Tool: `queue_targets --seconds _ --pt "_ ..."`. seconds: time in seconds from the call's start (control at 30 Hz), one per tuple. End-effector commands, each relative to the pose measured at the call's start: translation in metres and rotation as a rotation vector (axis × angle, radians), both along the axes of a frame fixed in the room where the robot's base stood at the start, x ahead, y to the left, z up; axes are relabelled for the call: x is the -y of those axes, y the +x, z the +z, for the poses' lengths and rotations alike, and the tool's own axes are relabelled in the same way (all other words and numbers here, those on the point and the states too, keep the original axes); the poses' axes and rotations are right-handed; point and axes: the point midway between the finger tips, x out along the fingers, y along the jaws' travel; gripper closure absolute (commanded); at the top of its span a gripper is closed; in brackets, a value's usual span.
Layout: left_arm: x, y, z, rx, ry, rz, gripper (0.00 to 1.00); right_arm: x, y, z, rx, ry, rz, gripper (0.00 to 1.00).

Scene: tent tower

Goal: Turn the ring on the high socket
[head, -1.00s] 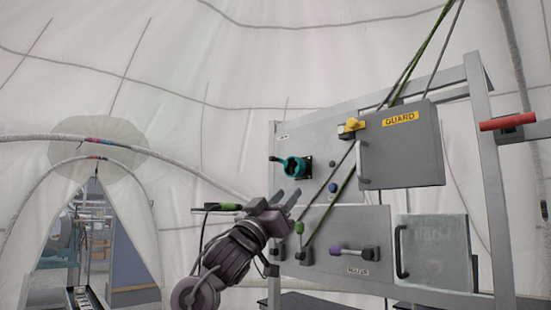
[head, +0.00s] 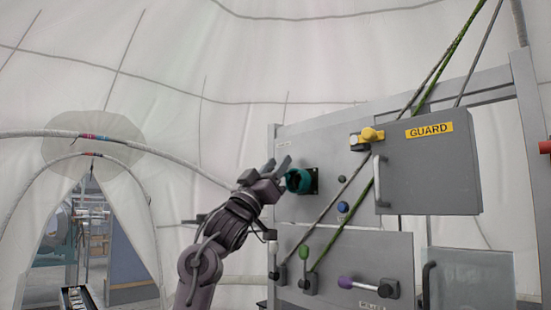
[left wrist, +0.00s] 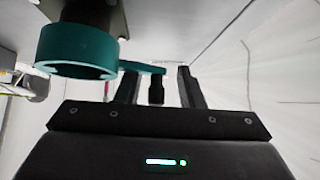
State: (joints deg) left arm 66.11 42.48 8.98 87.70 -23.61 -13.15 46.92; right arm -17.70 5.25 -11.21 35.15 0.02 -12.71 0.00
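The teal ring (head: 299,181) sits on a dark square plate on the upper grey panel, left of the guard box. In the left wrist view the ring (left wrist: 78,52) is large at upper left, with a flat teal tab reaching right toward my fingers. My left gripper (head: 278,166) is just left of the ring in the head view. Its fingers are apart in the left wrist view (left wrist: 158,88). The tab's end lies across or beyond the gap between the fingertips; contact cannot be told. A small dark piece shows between the fingers. My right gripper is not in view.
A grey box marked GUARD (head: 428,165) with a yellow latch (head: 371,135) projects right of the ring. Green and grey ropes run diagonally across the panel to levers (head: 305,252). The tent wall side at left is open room.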

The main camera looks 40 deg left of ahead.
Motion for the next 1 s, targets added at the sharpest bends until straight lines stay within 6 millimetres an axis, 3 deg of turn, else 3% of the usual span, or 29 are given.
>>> queue_targets --seconds 0.13,0.27,0.53,1.0 --pt "0.0 0.001 0.001 0.001 0.001 0.001 0.65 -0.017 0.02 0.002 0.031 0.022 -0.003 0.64" --pt "0.0 0.001 0.0 0.001 0.001 0.0 0.67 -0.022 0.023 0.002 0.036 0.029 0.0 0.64" --pt "0.0 0.001 0.0 0.0 0.001 0.0 1.0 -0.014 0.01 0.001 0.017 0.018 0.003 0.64" --pt "0.003 0.0 0.006 0.007 0.09 0.002 1.0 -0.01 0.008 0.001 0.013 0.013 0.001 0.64"
